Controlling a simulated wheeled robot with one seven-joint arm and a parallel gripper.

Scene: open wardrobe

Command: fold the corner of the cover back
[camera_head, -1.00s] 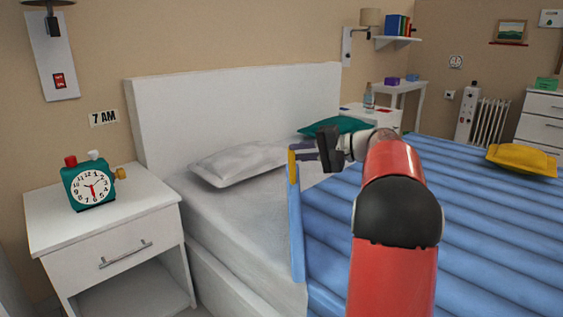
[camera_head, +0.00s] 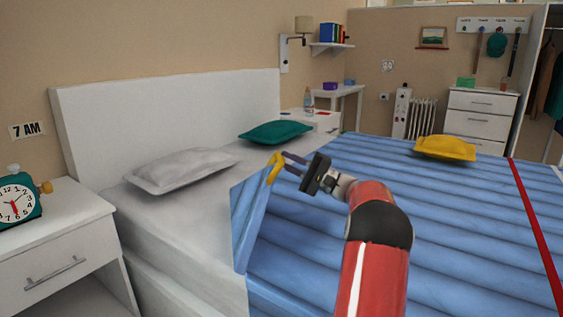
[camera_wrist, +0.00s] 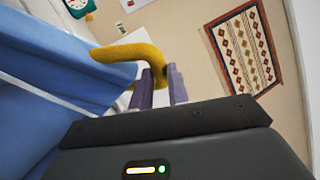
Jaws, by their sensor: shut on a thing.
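The blue quilted cover (camera_head: 400,210) lies over the bed. Its near-left corner flap (camera_head: 250,215) is raised and stands up from the bed, also showing in the wrist view (camera_wrist: 50,65). A yellow loop (camera_head: 274,168) sits at the top of the raised corner; it shows as a thick yellow band in the wrist view (camera_wrist: 130,53). My gripper (camera_head: 292,163) is shut on the yellow loop, above the bed. In the wrist view its fingers (camera_wrist: 163,88) close around the loop's end.
A white pillow (camera_head: 180,168) and a green pillow (camera_head: 275,132) lie by the headboard (camera_head: 165,115). A yellow cushion (camera_head: 445,147) lies on the cover's far side. A nightstand (camera_head: 60,240) with a clock (camera_head: 15,198) stands at left. Bare white mattress (camera_head: 190,215) shows left of the flap.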

